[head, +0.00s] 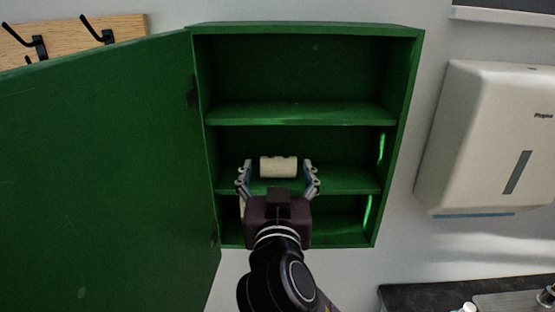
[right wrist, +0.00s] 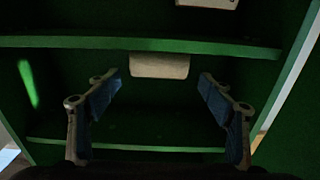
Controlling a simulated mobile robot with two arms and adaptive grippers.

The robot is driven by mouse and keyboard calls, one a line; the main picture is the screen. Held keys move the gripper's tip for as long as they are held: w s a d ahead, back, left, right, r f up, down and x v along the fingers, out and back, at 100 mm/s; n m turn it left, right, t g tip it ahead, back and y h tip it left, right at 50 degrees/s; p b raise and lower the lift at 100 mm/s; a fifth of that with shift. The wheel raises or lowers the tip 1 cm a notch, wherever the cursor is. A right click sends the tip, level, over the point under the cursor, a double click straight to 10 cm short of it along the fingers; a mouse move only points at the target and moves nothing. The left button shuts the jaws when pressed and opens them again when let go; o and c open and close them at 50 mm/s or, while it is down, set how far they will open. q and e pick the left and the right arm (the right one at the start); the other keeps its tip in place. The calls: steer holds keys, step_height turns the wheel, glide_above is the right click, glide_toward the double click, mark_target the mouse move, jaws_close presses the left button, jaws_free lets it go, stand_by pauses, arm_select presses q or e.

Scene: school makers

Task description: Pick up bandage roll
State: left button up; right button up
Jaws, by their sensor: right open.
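The bandage roll (head: 278,167) is a cream cylinder lying on its side on the middle shelf of the open green cabinet. My right gripper (head: 277,173) is open in front of the shelf, with one finger to the left and one to the right of the roll. Gaps show on both sides. In the right wrist view, which looks upside down, the roll (right wrist: 160,65) appears between and beyond the open fingertips (right wrist: 159,80). My left gripper is not in view.
The green cabinet door (head: 100,180) stands open on the left. A second pale object (head: 241,207) is partly hidden on the lower shelf; its edge shows in the wrist view (right wrist: 208,3). The top shelf (head: 300,114) is empty. A white dispenser (head: 480,140) hangs at right.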

steer(key=shift+w+d+p, duration=0.1)
steer(key=shift+w+p, duration=0.2)
steer(key=shift+w, duration=1)
steer(key=c, duration=1)
steer(key=shift+c, duration=0.2)
